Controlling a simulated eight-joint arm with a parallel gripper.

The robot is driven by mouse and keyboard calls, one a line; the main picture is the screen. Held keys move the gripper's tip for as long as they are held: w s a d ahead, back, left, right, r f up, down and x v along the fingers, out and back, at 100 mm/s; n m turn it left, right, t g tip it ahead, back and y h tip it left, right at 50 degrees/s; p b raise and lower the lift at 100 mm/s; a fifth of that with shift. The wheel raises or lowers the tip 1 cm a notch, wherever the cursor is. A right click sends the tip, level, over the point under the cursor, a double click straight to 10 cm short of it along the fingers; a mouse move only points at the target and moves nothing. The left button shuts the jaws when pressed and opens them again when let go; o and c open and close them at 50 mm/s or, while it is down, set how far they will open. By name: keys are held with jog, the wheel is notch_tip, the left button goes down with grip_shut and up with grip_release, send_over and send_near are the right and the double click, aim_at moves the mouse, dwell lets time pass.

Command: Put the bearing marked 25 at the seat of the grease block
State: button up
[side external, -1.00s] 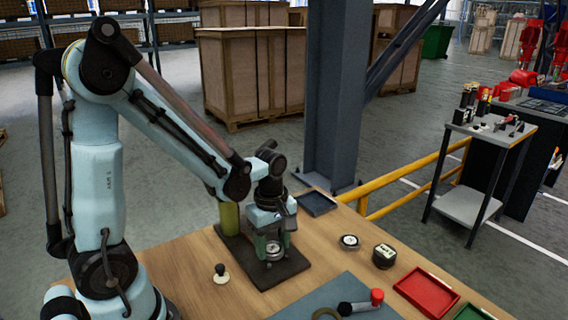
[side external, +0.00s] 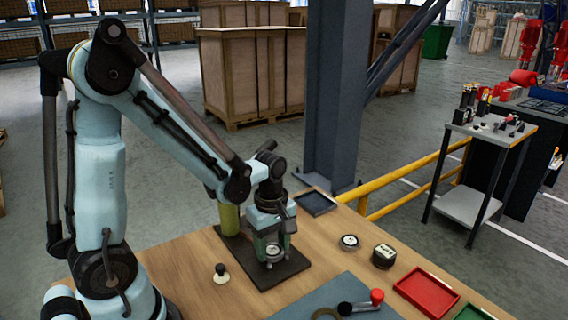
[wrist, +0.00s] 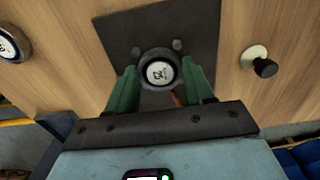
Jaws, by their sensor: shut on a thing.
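My gripper (side external: 272,250) is over the dark plate (side external: 292,270), pointing down. Its green fingers also show in the wrist view (wrist: 160,84), one on each side of a round bearing (wrist: 160,72) with a dark rim and a white face. They are shut on it. The mark on the face is too blurred to read surely. The bearing shows small between the fingers in the side view (side external: 274,252). Two small dark knobs stand beside it on the plate (wrist: 195,22). The seat is hidden under the bearing and fingers; I cannot tell whether the bearing touches it.
A yellow-green cylinder (side external: 229,217) stands at the plate's back left. A black-knobbed stamp (side external: 221,273) is to the left. Another white-faced round part (side external: 349,242), a dark tin (side external: 383,256), a red tray (side external: 426,289) and a dark tray (side external: 316,203) are to the right.

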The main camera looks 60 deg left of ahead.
jog(key=shift+f, duration=0.2)
jog(key=o, duration=1.2)
jog(key=shift+r, duration=3.45)
